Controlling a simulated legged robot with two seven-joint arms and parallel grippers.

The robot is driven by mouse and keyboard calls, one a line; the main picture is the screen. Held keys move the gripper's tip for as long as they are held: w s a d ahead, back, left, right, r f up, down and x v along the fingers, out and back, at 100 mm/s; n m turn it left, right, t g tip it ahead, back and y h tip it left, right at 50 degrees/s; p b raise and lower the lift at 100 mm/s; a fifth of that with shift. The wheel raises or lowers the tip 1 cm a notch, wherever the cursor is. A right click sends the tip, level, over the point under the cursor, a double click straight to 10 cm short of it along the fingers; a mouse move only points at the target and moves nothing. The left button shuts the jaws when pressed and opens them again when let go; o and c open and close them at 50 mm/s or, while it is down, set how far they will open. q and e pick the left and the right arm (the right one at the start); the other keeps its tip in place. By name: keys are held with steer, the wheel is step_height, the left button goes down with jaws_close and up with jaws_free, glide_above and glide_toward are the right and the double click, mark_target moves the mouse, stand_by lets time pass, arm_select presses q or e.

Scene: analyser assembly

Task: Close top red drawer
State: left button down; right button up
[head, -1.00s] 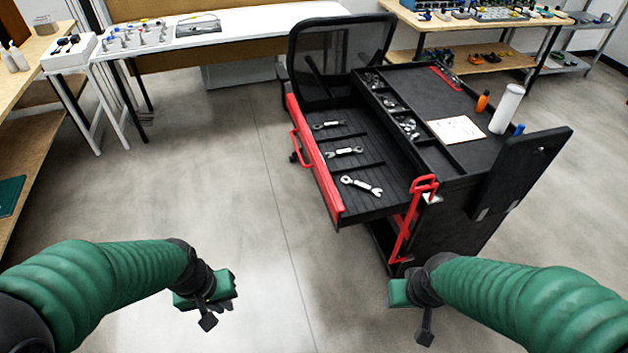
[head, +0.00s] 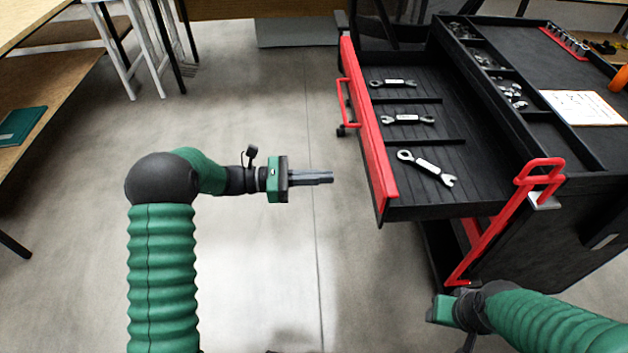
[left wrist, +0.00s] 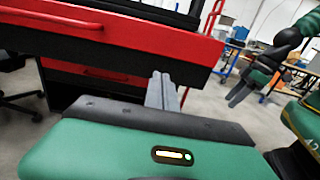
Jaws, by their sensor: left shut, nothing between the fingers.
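The top red drawer (head: 367,125) of the black tool cart is pulled out to the left in the head view, with several wrenches in it. Its red handle (head: 346,103) is on the outer face. My left gripper (head: 328,178) is shut and empty, left of the drawer front's near end, pointing toward it with a visible gap. In the left wrist view its fingers (left wrist: 162,92) show below the drawer's red front (left wrist: 150,32). My right gripper is near the cart's near side, its fingers hidden in the head view; they appear small in the left wrist view (left wrist: 238,96).
The cart top (head: 555,75) holds small parts, a paper and an orange bottle (head: 620,78). A red side handle (head: 505,220) stands at the cart's near corner. A wooden shelf (head: 40,90) is at the far left.

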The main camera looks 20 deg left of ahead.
arm_select(q)
steer(key=b+x, duration=0.3)
steer(key=x, duration=0.6)
steer(key=shift+a+f, duration=0.15)
